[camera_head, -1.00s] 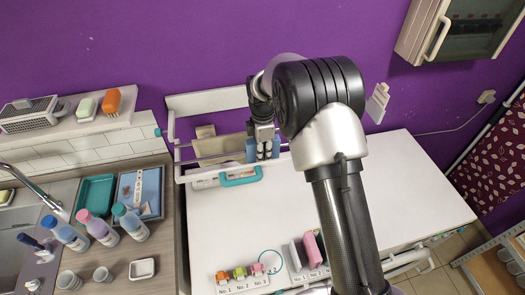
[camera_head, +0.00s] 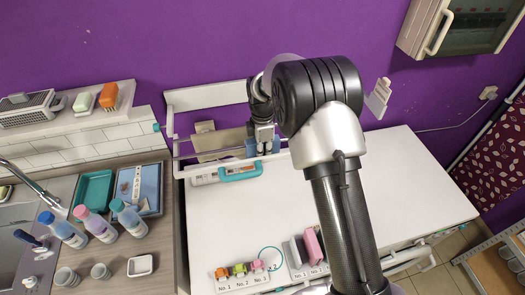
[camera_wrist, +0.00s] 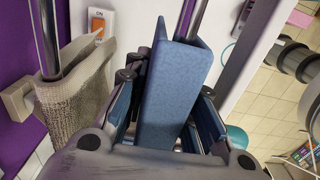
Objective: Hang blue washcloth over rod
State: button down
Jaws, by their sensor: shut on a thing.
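The blue washcloth (camera_wrist: 172,98) is folded, and my gripper (camera_wrist: 168,85) is shut on it, with a finger on each side in the wrist view. A metal rod (camera_wrist: 192,16) reaches the cloth from the top of that view, and the cloth's upper flaps spread to either side of it. I cannot tell whether the cloth's weight rests on the rod. In the head view my gripper (camera_head: 264,146) is at the rack by the purple wall, with a bit of blue cloth (camera_head: 250,149) showing. The far side of the cloth is hidden.
A beige cloth (camera_wrist: 75,95) hangs over another bar close to the left in the wrist view. The white tabletop (camera_head: 240,215) has free room.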

jog(key=c, duration=1.3)
grip_release()
notch_tip(320, 180, up, 12)
jog(key=shift+f, duration=0.1)
